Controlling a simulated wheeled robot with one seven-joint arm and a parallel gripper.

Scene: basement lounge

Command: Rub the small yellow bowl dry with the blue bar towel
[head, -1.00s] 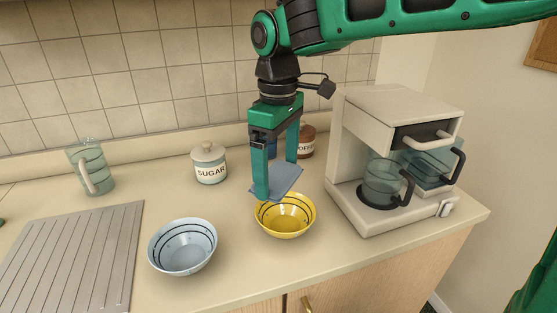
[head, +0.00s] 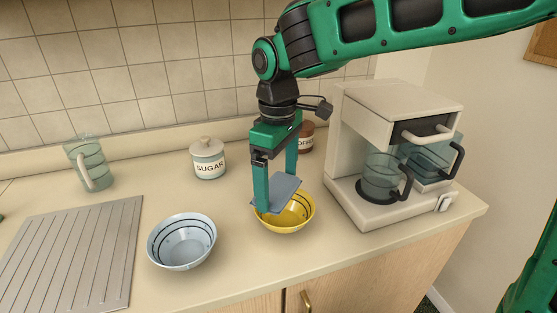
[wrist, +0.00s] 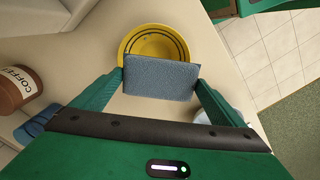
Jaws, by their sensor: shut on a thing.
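The small yellow bowl (head: 297,222) stands upright on the counter, left of the coffee maker. My gripper (head: 276,205) is shut on the blue bar towel (head: 283,190), a flat folded blue-grey pad held between the fingertips. In the head view the towel is over the bowl's left and back part. In the wrist view the towel (wrist: 160,78) covers the near part of the bowl (wrist: 152,35), whose inside shows dark rings. I cannot tell whether the towel touches the bowl.
A pale blue bowl (head: 181,242) stands left of the yellow one. A coffee maker (head: 390,150) with a glass jug stands close on the right. A sugar jar (head: 207,160), a coffee jar (wrist: 14,87), a glass pitcher (head: 90,165) and a ribbed drainboard (head: 75,250) are also on the counter.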

